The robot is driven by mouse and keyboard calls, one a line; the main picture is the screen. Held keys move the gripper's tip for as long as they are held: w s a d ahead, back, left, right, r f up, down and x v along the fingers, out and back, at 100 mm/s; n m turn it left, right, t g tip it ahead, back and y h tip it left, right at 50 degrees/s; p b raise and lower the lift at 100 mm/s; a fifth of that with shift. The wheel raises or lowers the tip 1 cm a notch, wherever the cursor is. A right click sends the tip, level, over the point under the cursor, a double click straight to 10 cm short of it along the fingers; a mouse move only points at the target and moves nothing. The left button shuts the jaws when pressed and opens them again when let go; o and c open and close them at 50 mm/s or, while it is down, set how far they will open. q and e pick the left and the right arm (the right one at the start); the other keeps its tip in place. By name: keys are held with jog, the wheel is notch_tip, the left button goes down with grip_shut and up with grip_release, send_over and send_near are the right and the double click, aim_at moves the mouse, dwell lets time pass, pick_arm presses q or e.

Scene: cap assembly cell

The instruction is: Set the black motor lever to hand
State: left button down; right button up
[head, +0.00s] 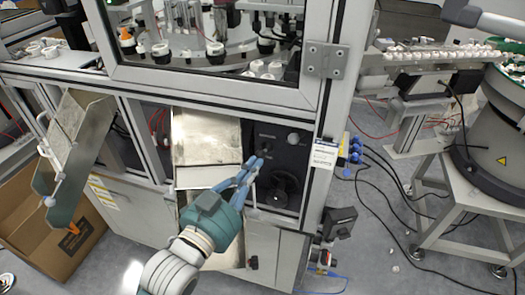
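A black control panel (298,158) is set in the front of the machine frame, below the window. It bears a pale round knob (293,138), a small dark control (266,137) to its left, and a dark round handwheel (284,187) lower down. I cannot tell which dark part is the motor lever, or its setting. My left gripper (254,164) reaches up from below, with its blue fingertips in front of the panel's left edge. The fingers look close together, but I cannot tell whether they are shut or touch anything. My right gripper is not in view.
A metal chute (205,138) stands just left of the panel. A frame post (325,130) with blue fittings (355,150) is to the right. Cables lie on the floor at right.

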pick_arm(q)
jog(key=p, duration=0.2)
send_over(263, 152)
jog(key=s+d, duration=0.2)
jog(key=a+f, duration=0.2)
jog(key=f, duration=0.1)
jog(key=shift+p, duration=0.4)
jog(key=shift+f, duration=0.15)
jog(key=f, duration=0.1)
jog(key=s+f, duration=0.1)
jog(key=f, duration=0.1)
jog(key=shift+s+a, duration=0.35)
